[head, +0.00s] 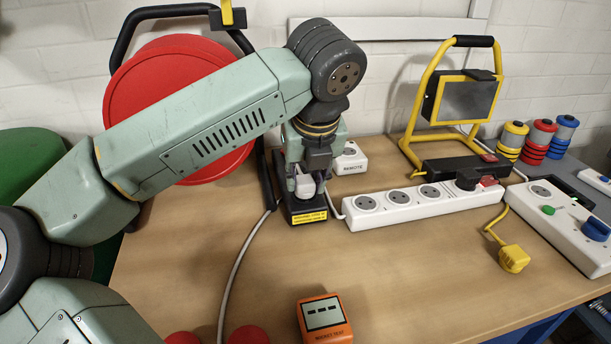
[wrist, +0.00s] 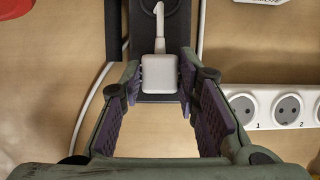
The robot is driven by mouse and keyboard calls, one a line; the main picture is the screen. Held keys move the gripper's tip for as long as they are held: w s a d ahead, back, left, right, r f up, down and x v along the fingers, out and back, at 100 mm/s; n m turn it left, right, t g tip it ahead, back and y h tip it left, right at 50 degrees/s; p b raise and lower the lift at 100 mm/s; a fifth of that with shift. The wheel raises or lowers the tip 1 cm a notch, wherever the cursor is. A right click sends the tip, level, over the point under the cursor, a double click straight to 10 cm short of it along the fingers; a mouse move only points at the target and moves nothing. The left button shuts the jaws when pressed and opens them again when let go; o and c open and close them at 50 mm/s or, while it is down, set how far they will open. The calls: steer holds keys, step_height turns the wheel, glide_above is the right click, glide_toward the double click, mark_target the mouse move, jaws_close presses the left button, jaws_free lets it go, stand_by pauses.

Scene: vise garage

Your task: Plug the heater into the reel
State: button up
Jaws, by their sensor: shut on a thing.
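The reel (head: 165,85) is a red drum in a black tubular frame at the back left, partly hidden by my arm. A black block (head: 306,215) with a yellow label stands at the frame's foot. My gripper (head: 306,182) points down over this block and is shut on a white plug (head: 304,188). In the wrist view the plug (wrist: 160,73) sits between my fingertips (wrist: 161,84), over the dark block, with its white cord leading up. Whether its pins are in a socket is hidden. I cannot make out the heater itself.
A white power strip (head: 425,204) lies right of the block, with a black plug in it. Behind are a small white box (head: 350,160) and a yellow-framed work lamp (head: 465,100). A yellow plug (head: 514,258) and an orange device (head: 324,318) lie in front. The middle worktop is clear.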

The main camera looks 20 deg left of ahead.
steer(key=shift+f, duration=0.2)
steer(key=o, duration=1.2)
steer(key=shift+c, duration=0.2)
steer(key=v, duration=0.7)
steer(key=shift+r, duration=0.3)
